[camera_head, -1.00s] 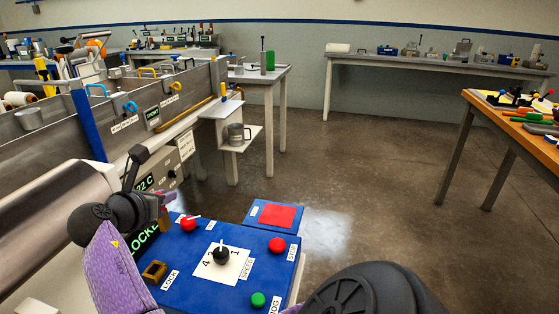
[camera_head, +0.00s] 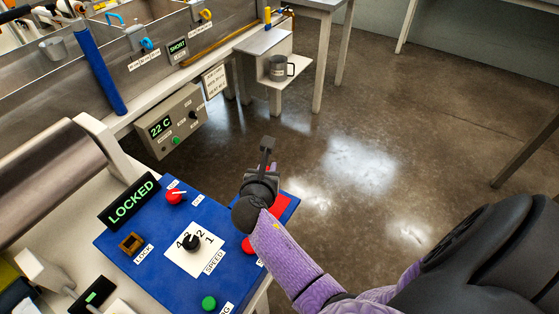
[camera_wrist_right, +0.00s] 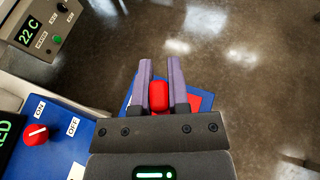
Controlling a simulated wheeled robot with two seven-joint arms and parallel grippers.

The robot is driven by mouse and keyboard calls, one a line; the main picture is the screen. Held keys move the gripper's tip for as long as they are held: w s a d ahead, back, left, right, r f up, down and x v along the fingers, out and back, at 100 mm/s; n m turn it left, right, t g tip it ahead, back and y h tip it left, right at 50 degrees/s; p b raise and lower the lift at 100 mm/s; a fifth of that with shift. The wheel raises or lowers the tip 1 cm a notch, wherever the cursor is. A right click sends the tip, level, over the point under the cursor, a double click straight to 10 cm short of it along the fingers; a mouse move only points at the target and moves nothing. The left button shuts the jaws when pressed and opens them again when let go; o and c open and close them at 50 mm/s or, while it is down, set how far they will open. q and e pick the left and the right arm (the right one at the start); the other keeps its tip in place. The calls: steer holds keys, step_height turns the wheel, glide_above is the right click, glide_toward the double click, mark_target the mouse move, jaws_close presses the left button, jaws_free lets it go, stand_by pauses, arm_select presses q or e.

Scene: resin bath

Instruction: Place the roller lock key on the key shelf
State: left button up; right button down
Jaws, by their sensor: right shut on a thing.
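My right gripper (camera_head: 266,152) is above the far right corner of the blue control panel (camera_head: 150,265). In the right wrist view the two fingers (camera_wrist_right: 160,92) are closed on a red rounded piece, which I take for the roller lock key (camera_wrist_right: 158,97). The rest of the key is hidden. The brass lock socket (camera_head: 131,243) looks empty. My left gripper is not in view.
The display (camera_head: 132,201) reads LOCKED. The panel carries a red switch (camera_head: 175,196), a black speed knob (camera_head: 190,242) and a green button (camera_head: 209,302). A white stand with a mug (camera_head: 278,68) is farther back. Open floor lies to the right.

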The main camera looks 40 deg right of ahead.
step_height(320, 180, down, 5)
steer(key=b, duration=0.2)
steer(key=shift+f+b, duration=0.1)
steer(key=shift+b, duration=0.2)
steer(key=shift+r, duration=0.2)
steer(key=shift+f, duration=0.15)
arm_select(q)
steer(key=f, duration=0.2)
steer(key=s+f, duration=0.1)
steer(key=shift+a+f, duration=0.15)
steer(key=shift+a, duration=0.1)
arm_select(e)
steer(key=c, duration=0.6)
jaws_free()
